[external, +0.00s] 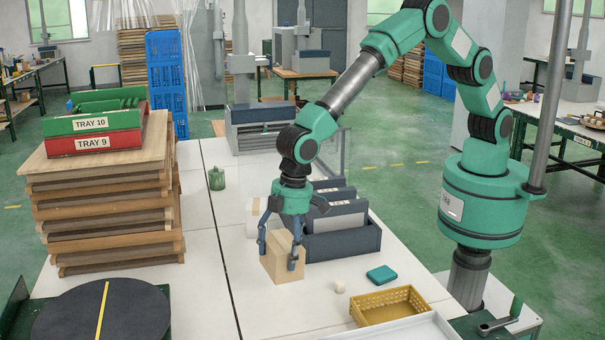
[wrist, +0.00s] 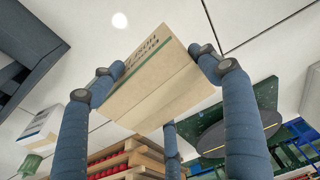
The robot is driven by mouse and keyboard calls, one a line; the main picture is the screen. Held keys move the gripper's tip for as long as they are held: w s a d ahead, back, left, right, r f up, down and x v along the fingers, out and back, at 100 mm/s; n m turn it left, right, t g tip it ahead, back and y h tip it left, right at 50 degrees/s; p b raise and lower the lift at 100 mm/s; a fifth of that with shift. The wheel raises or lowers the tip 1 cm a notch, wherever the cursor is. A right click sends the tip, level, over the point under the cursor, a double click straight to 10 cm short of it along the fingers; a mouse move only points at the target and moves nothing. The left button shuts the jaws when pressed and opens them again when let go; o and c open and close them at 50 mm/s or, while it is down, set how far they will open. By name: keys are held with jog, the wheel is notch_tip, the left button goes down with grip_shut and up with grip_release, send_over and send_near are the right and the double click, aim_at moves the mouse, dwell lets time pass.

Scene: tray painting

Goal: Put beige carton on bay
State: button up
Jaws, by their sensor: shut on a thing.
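The beige carton (external: 281,266) is between the fingers of my gripper (external: 278,252), which is shut on it over the white table. In the wrist view the beige carton (wrist: 152,88) shows dark print and a green stripe, with fingers of my gripper (wrist: 160,68) against two sides. I cannot tell whether its base touches the table. A dark blue-grey slotted holder (external: 345,243), with upright grey panels, stands just right of and behind the carton. No label marks it as the bay, so I cannot tell which thing is the bay.
A white carton (external: 254,218) stands behind my gripper. A yellow basket (external: 389,306), a teal case (external: 381,274) and a small cream piece (external: 340,287) lie front right. A green bottle (external: 216,178), stacked wooden trays (external: 108,215) and a black turntable (external: 75,315) are left. The table's front middle is clear.

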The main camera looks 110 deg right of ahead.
notch_tip(320, 180, up, 26)
jog(key=w+d+m, duration=0.3)
jog(key=d, duration=1.8)
jog(key=w+d+m, duration=0.2)
jog(key=d, duration=1.9)
jog(key=s+d+m+p, duration=0.15)
jog(key=s+d, duration=0.45)
jog(key=d, duration=0.9)
jog(key=s+d+m+g+h+b, duration=0.15)
jog(key=s+d, duration=0.45)
jog(key=d, duration=0.9)
jog(key=s+d+m+t+y+p, duration=0.1)
jog(key=s+d+m+p, duration=0.35)
jog(key=d, duration=1.15)
notch_tip(320, 180, down, 26)
jog(key=s+n+b, duration=0.1)
jog(key=n+b, duration=0.1)
jog(key=b, duration=0.1)
jog(key=shift+s+a+r, duration=0.2)
jog(key=shift+s+a, duration=0.15)
jog(key=shift+g+h, duration=0.25)
notch_tip(320, 180, down, 6)
jog(key=b, duration=0.1)
